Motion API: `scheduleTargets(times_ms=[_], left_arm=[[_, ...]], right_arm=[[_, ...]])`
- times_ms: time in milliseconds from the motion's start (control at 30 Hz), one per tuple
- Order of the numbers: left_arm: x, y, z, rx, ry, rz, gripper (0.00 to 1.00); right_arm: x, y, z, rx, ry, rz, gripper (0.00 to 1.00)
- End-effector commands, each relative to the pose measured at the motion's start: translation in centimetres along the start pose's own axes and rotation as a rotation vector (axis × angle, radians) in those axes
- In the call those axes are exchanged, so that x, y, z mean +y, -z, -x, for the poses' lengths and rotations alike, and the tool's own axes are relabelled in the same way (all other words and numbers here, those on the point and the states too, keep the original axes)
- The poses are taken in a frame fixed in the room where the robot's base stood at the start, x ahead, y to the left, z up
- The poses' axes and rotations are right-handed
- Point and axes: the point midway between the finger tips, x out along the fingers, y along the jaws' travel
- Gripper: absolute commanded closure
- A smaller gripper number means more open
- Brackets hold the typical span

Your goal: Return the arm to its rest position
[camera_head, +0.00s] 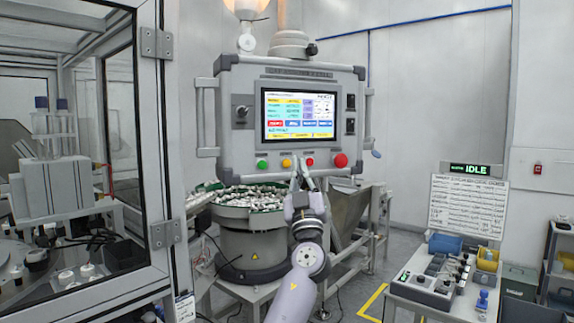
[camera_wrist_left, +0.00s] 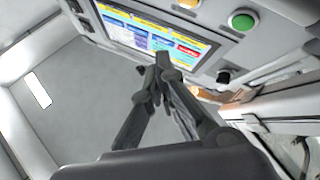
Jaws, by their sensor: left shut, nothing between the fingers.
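My left gripper (camera_head: 301,172) is shut and empty, raised in front of the lower edge of the control panel (camera_head: 230,135). In the head view its fingertips overlap the area by the orange and red buttons; I cannot tell whether they touch the panel. In the left wrist view the closed fingers (camera_wrist_left: 160,62) point toward the panel, with the screen (camera_wrist_left: 150,35) behind them and a green button (camera_wrist_left: 243,20) to the right. My left arm (camera_head: 298,285) reaches up from the bottom of the head view. My right gripper is not in view.
A bowl feeder (camera_head: 250,218) full of small parts stands behind and left of my arm. A glass-walled machine enclosure (camera_head: 158,140) fills the left side. At right, a bench (camera_head: 415,290) carries bins and a box with knobs, below a sign reading IDLE (camera_head: 469,169).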

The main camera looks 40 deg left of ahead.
Motion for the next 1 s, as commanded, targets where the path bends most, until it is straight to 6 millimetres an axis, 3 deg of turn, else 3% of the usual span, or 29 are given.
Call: scheduleTargets(times_ms=[333,467,567,667,800,867,1000], left_arm=[[0.0,-0.2,0.1,-0.003,-0.001,-0.002,1.00],[0.1,-3.2,1.2,-0.064,-0.015,-0.028,1.00],[0.2,-8.4,3.5,-0.172,-0.041,-0.074,1.00],[0.0,-14.9,7.3,-0.312,-0.079,-0.136,1.00],[-0.9,-23.5,13.9,-0.508,-0.139,-0.219,1.00],[-1.5,-26.8,17.2,-0.590,-0.164,-0.253,1.00],[-3.4,-33.5,25.5,-0.775,-0.226,-0.323,1.00]], right_arm=[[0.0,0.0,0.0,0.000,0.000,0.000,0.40],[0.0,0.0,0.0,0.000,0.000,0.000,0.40],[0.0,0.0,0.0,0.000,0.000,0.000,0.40],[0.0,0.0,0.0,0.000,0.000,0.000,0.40],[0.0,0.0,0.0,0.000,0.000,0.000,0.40],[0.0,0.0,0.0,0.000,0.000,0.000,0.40],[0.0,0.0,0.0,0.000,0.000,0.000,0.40]])
